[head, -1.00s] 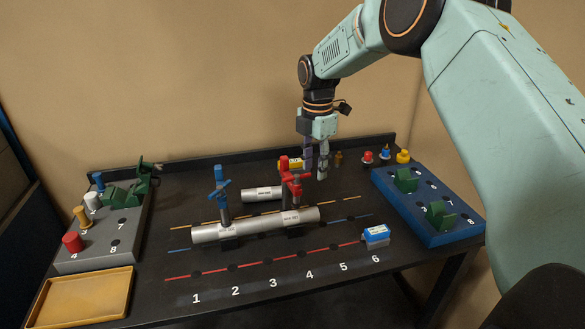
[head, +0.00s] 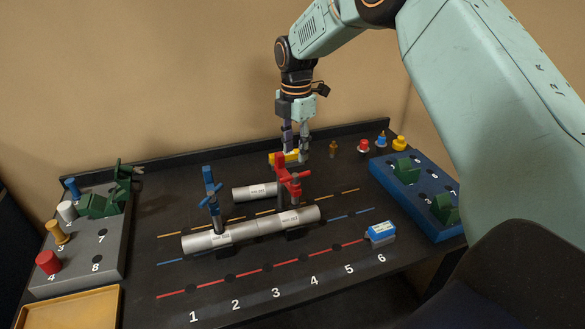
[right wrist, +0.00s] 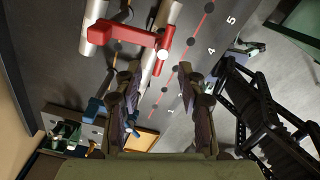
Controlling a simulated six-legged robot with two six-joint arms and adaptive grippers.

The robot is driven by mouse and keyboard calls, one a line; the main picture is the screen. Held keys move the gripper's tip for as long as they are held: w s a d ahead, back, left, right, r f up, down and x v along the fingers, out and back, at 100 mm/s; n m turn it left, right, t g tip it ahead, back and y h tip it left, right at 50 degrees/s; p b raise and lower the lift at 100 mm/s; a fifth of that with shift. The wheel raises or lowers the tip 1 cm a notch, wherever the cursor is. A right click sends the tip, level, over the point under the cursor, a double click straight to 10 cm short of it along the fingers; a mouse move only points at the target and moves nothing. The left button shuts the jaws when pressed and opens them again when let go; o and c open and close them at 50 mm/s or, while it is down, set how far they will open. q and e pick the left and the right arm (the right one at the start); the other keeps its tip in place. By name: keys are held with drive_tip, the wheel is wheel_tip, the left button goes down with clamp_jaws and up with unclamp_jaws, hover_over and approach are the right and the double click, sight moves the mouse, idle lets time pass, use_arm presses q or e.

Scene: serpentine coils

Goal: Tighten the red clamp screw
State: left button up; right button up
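The red clamp (head: 290,177) sits upright on the right part of a long silver pipe (head: 250,226). It also shows in the right wrist view (right wrist: 127,35), top left of the fingers, with its red crossbar (right wrist: 165,42) pointing toward them. My right gripper (head: 297,150) hangs with fingers down, just above and behind the red clamp's top in the head view. A blue clamp (head: 211,190) stands on the pipe's left part. My left gripper is not in view.
A shorter pipe (head: 256,191) lies behind. A yellow block (head: 281,158) is behind the red clamp. A blue-white box (head: 381,232) stands near 6. A grey rack (head: 75,262) is left, a blue rack (head: 420,207) right. The front numbered strip is clear.

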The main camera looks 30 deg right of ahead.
sight(296, 174)
drive_tip(key=f, duration=0.4)
drive_tip(key=f+p, duration=0.1)
drive_tip(key=f, duration=0.1)
drive_tip(key=shift+s+a+f, duration=0.25)
drive_tip(key=shift+s, duration=0.15)
drive_tip(key=shift+w+d+f, duration=0.2)
drive_tip(key=shift+w+f, duration=0.05)
drive_tip(key=shift+f, duration=0.15)
drive_tip(key=shift+s+a+r, duration=0.15)
drive_tip(key=shift+s+a, duration=0.05)
drive_tip(key=shift+a, duration=0.05)
drive_tip(key=shift+c, duration=1.2)
drive_tip(key=shift+d, duration=0.1)
clamp_jaws()
